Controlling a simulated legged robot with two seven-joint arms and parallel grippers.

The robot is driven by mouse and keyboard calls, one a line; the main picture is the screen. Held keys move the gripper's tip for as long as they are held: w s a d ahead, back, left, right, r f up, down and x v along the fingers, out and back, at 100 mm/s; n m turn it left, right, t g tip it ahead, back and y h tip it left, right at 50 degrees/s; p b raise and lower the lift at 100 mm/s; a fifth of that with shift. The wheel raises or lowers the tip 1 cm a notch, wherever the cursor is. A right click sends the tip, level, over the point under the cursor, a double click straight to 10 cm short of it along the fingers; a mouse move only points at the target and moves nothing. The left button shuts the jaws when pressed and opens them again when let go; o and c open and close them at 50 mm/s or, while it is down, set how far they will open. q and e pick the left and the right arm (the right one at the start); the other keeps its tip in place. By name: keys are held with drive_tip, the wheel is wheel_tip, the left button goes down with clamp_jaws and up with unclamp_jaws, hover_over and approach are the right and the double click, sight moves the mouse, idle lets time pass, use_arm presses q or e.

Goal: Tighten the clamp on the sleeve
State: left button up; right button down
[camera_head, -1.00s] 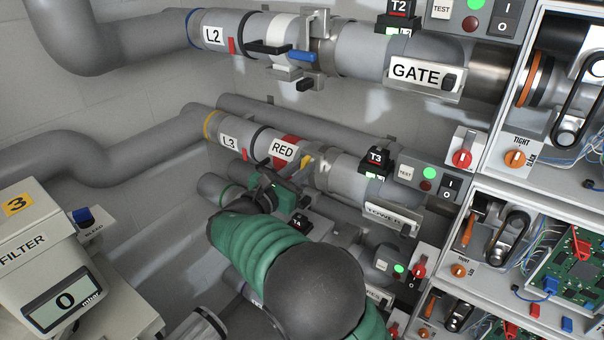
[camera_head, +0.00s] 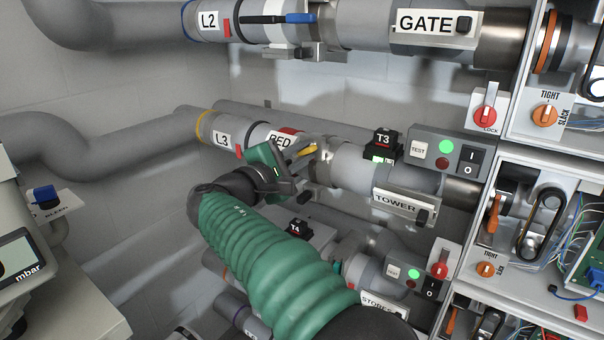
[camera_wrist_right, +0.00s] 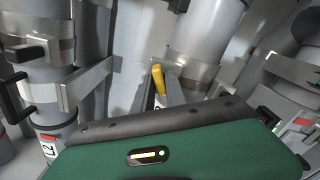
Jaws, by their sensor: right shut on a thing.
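The L3 pipe (camera_head: 222,138) runs across the middle of the head view, with a partly hidden RED label (camera_head: 280,139) on it. A metal clamp band (camera_head: 323,166) with a yellow lever (camera_head: 303,151) sits to the right of that label. My right gripper (camera_head: 298,162) is at the lever, its green body in front of the pipe. In the wrist view the yellow lever (camera_wrist_right: 158,78) stands between the two fingers, which are shut on it. The gripper hides part of the clamp and pipe. My left gripper is not in view.
Above runs the L2 pipe (camera_head: 209,22) with a blue lever (camera_head: 300,17). The T3 block (camera_head: 383,145), TOWER plate (camera_head: 402,206) and switch panel (camera_head: 447,151) lie right of the clamp. Further pipes lie below my arm. Open cabinets (camera_head: 508,157) stand at the right.

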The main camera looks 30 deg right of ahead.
drive_tip(key=shift+a+f+m+b, duration=0.1)
drive_tip(key=shift+f+m+b, duration=0.15)
drive_tip(key=shift+m+b, duration=1.4)
drive_tip(key=shift+a+f+m+b, duration=0.1)
drive_tip(key=shift+f+m+b, duration=0.15)
drive_tip(key=shift+m+b, duration=1.35)
drive_tip(key=shift+n+b, duration=0.3)
drive_tip(key=shift+n, duration=0.05)
drive_tip(key=c, duration=1.8)
unclamp_jaws()
drive_tip(key=o, duration=0.3)
drive_tip(key=shift+a+r, duration=0.15)
drive_tip(key=shift+o, duration=0.2)
drive_tip(key=shift+a+r, duration=0.1)
drive_tip(key=shift+r, duration=0.05)
